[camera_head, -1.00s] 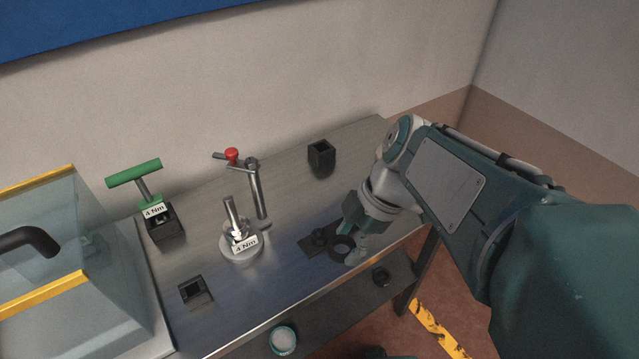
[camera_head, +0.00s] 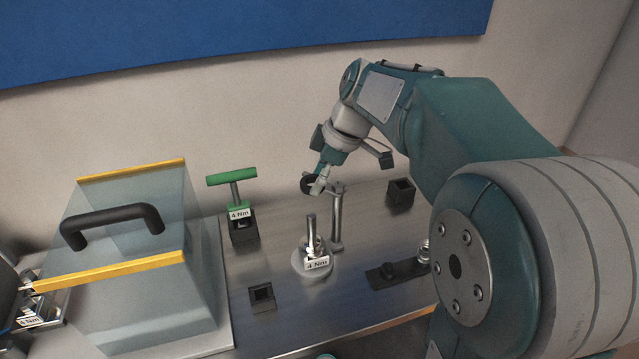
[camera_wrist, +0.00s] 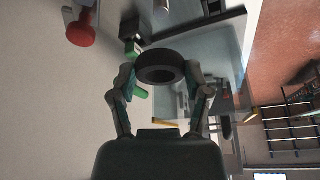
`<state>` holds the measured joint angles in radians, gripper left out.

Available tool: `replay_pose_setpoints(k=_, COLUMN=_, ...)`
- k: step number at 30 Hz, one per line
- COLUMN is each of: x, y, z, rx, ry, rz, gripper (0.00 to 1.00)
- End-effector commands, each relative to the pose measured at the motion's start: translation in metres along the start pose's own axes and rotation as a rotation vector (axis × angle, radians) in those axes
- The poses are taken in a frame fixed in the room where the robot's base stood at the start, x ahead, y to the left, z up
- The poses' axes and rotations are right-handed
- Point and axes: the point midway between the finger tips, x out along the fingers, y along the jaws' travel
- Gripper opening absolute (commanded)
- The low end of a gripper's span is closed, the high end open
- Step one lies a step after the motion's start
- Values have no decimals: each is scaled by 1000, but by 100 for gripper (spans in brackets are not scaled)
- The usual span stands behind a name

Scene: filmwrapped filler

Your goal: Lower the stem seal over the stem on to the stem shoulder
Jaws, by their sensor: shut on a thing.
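The stem seal is a black ring (camera_head: 307,184), held in the air above and slightly behind the stem in the head view; it also shows in the wrist view (camera_wrist: 160,57). My gripper (camera_head: 318,187) is shut on the ring, with a finger on each side of it in the wrist view (camera_wrist: 160,72). The stem (camera_head: 311,228) is a bare upright silver rod on a round pale base (camera_head: 301,266) with a 4 Nm label. The ring is apart from the stem. The stem shoulder is too small to make out clearly.
A metal post (camera_head: 337,220) stands close right of the stem. A green T-handle (camera_head: 232,178) stands behind left. Small black blocks (camera_head: 262,296) (camera_head: 401,192) and a black plate (camera_head: 385,276) sit on the bench (camera_head: 290,325). A clear box (camera_head: 130,270) is left. A red knob (camera_wrist: 80,34) is near my gripper.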

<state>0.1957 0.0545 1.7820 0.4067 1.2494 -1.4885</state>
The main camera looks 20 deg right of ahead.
Motion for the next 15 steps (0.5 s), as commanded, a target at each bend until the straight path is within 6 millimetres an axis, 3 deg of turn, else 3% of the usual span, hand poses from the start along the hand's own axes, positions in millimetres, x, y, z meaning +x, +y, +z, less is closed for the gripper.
replay_pose_setpoints(k=8, x=6, y=-1, z=0, rx=-1, ry=-1, rz=-2, gripper=34)
replay_pose_setpoints(k=15, x=24, y=-1, z=8, rx=-1, ry=-1, rz=-2, gripper=34)
